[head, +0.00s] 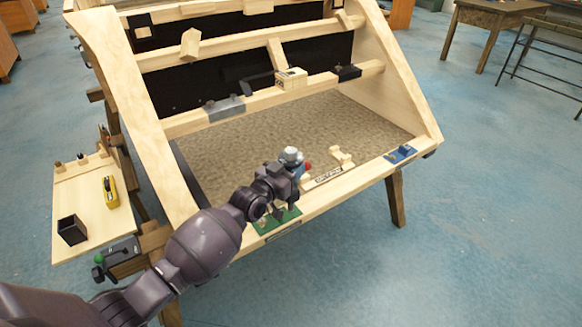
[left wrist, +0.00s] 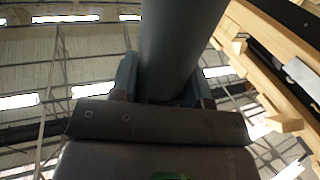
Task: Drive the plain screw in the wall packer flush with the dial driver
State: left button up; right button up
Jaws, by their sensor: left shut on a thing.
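My left gripper (head: 282,192) is over the front rail of the wooden frame, above a green mat. In the left wrist view its two fingers (left wrist: 165,85) are shut on a thick dark grey cylinder, which I take to be the handle of the dial driver (left wrist: 180,45). The driver's tip is hidden in that view. In the head view a grey-white cap (head: 291,154) shows just behind the gripper; I cannot tell if it belongs to the held tool. Several small wooden blocks sit on the frame, and I cannot tell which is the wall packer. The plain screw is too small to make out. My right gripper is not in view.
The green mat (head: 278,221), a marked strip (head: 323,178), a wooden piece (head: 341,157) and a blue item (head: 401,153) lie along the front rail. A pale block (head: 291,77) sits on the middle rail. A side shelf (head: 78,196) carries a yellow tool (head: 110,191) and black box (head: 72,230).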

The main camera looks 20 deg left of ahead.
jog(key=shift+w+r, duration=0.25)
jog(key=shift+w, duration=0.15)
pick_arm(q)
jog(key=shift+f, duration=0.1)
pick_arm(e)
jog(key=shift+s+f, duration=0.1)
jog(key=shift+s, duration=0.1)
